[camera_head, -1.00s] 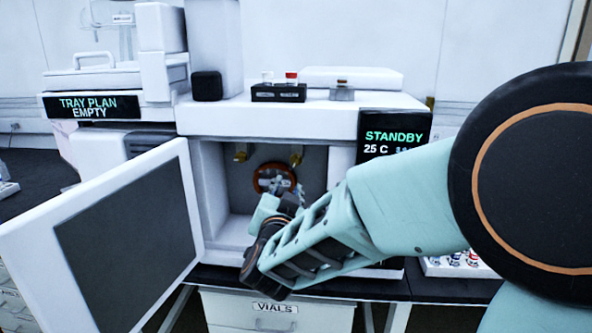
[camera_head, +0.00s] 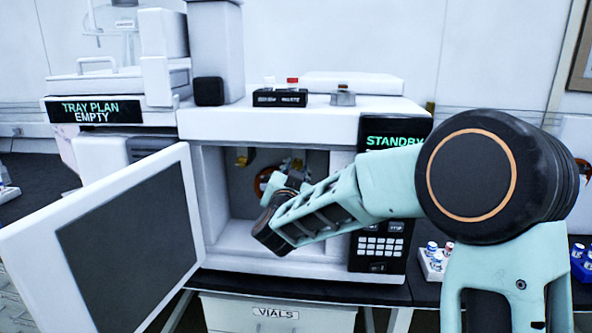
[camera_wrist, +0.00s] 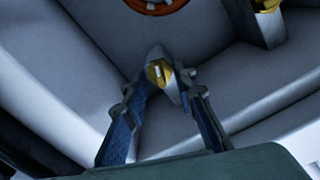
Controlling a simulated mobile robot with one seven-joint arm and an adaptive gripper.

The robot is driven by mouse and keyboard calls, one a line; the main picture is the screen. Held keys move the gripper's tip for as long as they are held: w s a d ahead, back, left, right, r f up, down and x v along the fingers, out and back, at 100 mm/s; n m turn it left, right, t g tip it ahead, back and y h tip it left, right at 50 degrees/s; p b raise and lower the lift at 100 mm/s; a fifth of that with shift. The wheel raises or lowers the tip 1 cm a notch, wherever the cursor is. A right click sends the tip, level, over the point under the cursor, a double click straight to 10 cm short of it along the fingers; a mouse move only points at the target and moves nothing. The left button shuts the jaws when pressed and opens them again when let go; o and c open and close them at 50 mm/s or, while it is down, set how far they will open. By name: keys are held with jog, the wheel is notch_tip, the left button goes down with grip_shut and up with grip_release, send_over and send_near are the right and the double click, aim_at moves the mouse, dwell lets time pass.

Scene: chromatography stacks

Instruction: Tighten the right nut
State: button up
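The right nut (camera_wrist: 158,73) is a gold piece in a pale diamond-shaped fitting, seen in the wrist view between the tips of my gripper (camera_wrist: 160,82). The two fingers lean in on either side of it; whether they touch it I cannot tell. In the head view my gripper (camera_head: 291,180) is inside the open oven, in front of the orange-rimmed coil (camera_head: 263,183). My arm hides the right nut there.
The oven door (camera_head: 120,240) stands open at the left. The oven's side walls (camera_head: 213,195) close in around my gripper. A black vial rack (camera_head: 279,98) sits on top. The right panel reads STANDBY (camera_head: 390,142). A white tray of vials (camera_head: 432,268) is at the right.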

jog(key=shift+w, duration=0.1)
jog(key=shift+c, duration=0.4)
grip_shut()
jog(key=shift+f+m+b, duration=0.1)
jog(key=shift+m+b, duration=0.2)
jog(key=shift+b, duration=0.1)
jog(key=m+b, duration=0.2)
jog(key=b, duration=0.1)
jog(key=shift+f+m, duration=0.15)
jog(key=shift+m, duration=0.15)
jog(key=m+b, duration=0.4)
jog(key=b, duration=0.1)
jog(key=shift+m, duration=0.3)
jog(key=m+b, duration=0.3)
jog(key=shift+m, duration=0.4)
jog(key=shift+m+b, duration=0.9)
jog(key=shift+b, duration=0.1)
jog(key=shift+m, duration=0.3)
